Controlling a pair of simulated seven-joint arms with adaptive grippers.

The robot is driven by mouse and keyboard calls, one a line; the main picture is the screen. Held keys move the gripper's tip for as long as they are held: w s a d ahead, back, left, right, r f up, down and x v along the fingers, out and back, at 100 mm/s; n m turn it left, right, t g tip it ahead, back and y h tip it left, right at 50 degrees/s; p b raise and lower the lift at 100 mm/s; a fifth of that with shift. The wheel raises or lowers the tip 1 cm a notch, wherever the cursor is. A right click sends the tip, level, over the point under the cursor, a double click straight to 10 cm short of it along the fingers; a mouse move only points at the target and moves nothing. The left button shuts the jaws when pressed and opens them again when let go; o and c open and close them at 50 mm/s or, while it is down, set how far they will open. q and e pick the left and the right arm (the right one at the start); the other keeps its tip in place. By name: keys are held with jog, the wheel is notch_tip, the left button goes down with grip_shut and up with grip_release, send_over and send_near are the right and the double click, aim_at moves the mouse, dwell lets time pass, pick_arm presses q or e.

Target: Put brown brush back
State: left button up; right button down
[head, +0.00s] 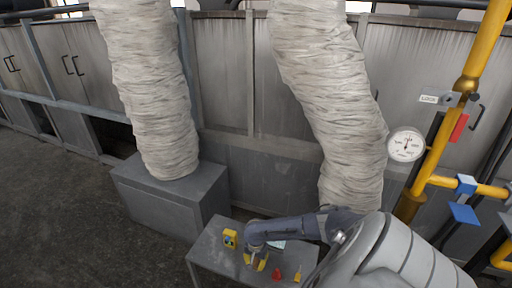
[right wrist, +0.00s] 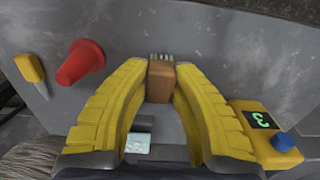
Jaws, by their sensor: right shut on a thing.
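The brown brush (right wrist: 160,82) is a small brown block with pale bristles at its far end. In the right wrist view it sits between the yellow fingertips of my right gripper (right wrist: 160,74), which are shut on it. In the head view my right gripper (head: 257,264) is low over the grey table (head: 205,262); the brush cannot be made out there. Whether the brush touches the table is unclear. My left gripper is not in view.
A yellow device (head: 230,238) with a display and blue knob stands left of my gripper. A red cone (head: 277,274) and a yellow-handled tool (head: 297,277) lie to the right. A pale flat item (head: 277,244) is behind. A grey box (head: 170,202) stands behind-left.

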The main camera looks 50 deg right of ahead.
jog(key=shift+f, duration=0.35)
jog(key=c, duration=1.2)
grip_release()
jog(key=shift+r, duration=0.1)
